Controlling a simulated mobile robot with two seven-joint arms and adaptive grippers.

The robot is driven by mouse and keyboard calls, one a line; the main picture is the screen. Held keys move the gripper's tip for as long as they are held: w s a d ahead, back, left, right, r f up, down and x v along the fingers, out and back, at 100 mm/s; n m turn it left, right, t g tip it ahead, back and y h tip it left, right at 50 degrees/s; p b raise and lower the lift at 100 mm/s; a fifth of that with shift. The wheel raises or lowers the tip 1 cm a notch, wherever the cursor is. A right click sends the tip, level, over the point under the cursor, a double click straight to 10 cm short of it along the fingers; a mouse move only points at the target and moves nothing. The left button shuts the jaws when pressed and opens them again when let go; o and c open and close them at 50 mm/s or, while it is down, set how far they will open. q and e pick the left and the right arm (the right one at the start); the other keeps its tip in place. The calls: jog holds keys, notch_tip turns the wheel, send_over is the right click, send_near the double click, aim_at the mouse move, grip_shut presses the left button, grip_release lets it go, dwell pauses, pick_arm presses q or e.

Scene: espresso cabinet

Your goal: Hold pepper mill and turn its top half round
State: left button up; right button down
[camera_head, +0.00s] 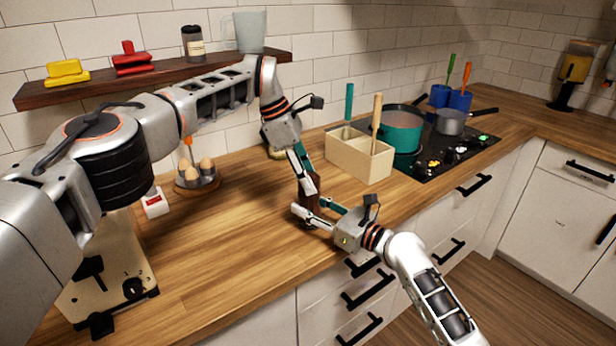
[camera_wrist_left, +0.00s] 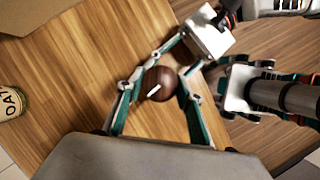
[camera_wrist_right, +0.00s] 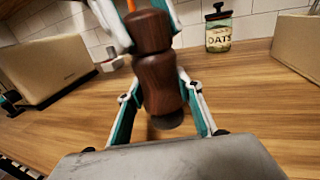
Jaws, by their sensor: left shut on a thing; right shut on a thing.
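The pepper mill is dark brown wood and stands upright near the counter's front edge. In the head view only a dark strip of it (camera_head: 313,203) shows between my grippers. In the left wrist view I look down on its round top (camera_wrist_left: 160,84). In the right wrist view its waisted body (camera_wrist_right: 160,85) stands in the middle. My left gripper (camera_head: 309,187) comes from above and is shut around the top half. My right gripper (camera_head: 308,214) comes in level from the front right and is shut around the lower half. The fingers hide parts of the mill.
A cream utensil box (camera_head: 360,163) stands behind and to the right, beside the hob (camera_head: 445,157) with a teal pot (camera_head: 401,130). An egg holder (camera_head: 197,184) and a cream toaster (camera_head: 110,285) are at left. The oats jar (camera_wrist_right: 218,32) stands near the wall. Counter left of the mill is clear.

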pick_arm(q)
jog(key=shift+a, duration=0.1)
jog(key=o, duration=1.1)
jog(key=v, duration=1.2)
